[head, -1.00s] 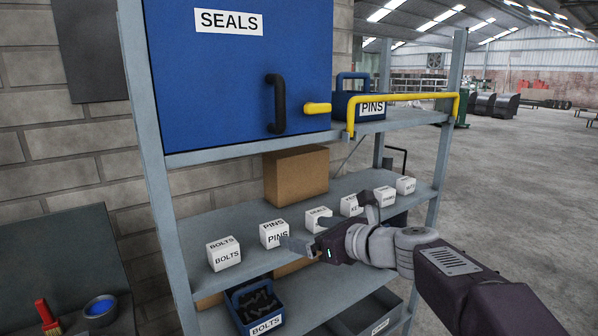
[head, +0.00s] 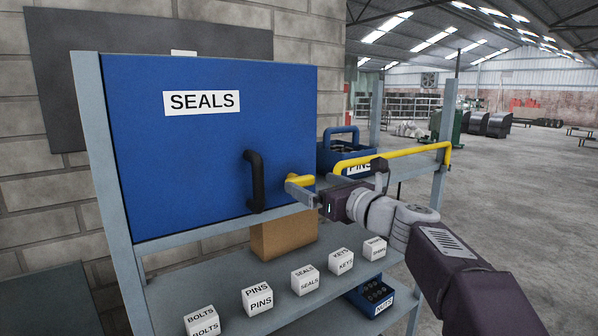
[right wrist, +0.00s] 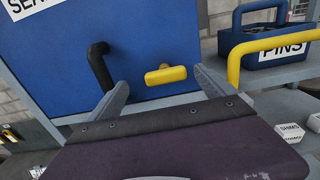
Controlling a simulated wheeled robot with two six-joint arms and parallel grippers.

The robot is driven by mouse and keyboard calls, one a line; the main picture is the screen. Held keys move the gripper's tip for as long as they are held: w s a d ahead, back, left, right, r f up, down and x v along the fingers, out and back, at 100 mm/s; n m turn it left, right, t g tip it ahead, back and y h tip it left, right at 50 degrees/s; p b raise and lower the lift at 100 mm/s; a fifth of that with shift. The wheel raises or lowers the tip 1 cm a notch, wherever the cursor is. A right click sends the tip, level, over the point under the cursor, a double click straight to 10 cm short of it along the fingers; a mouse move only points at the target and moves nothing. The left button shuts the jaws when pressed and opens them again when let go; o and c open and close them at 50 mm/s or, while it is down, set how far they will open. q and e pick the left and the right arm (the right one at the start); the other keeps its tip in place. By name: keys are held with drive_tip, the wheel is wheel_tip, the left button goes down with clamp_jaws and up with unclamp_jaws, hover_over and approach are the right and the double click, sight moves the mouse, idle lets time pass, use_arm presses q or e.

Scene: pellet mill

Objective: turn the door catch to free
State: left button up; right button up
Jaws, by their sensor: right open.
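The blue cabinet door (head: 200,150) carries a SEALS label and is shut. Its black handle (head: 254,181) stands upright near the right edge. The yellow door catch (head: 299,184) is right of the handle; in the right wrist view the catch (right wrist: 166,75) lies roughly level, its bar pointing right. My right gripper (head: 310,190) is open, close in front of the catch. In the right wrist view the fingers (right wrist: 160,88) are spread to either side of the catch, apart from it, with nothing held. My left gripper is not in view.
A yellow rail (head: 395,157) runs along the shelf front at right, by a blue PINS bin (head: 338,152). On the shelf below stand a cardboard box (head: 284,236) and several labelled white blocks (head: 257,297). The floor at right is open.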

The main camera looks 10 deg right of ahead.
sight(306, 179)
drive_tip(key=x, duration=0.2)
drive_tip(key=d+p+x, duration=0.1)
drive_tip(key=x, duration=0.1)
drive_tip(key=p+x, duration=0.1)
drive_tip(key=x, duration=0.1)
drive_tip(key=shift+w+d+f, duration=0.15)
drive_tip(key=shift+w+f, duration=0.05)
drive_tip(key=shift+w, duration=0.4)
drive_tip(key=shift+w+a, duration=0.2)
drive_tip(key=shift+a, duration=0.05)
drive_tip(key=shift+s+a+r, duration=0.1)
drive_tip(key=shift+a, duration=0.15)
drive_tip(key=shift+s+a+r, duration=0.1)
drive_tip(key=shift+s+a, duration=0.05)
drive_tip(key=shift+s, duration=0.15)
drive_tip(key=shift+w, duration=0.25)
drive_tip(key=c, duration=0.7)
drive_tip(key=shift+d, duration=0.25)
drive_tip(key=c, duration=0.5)
drive_tip(key=shift+c, duration=0.9)
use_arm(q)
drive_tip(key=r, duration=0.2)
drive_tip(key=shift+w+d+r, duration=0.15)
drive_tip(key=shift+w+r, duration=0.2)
use_arm(e)
drive_tip(key=shift+f, duration=0.2)
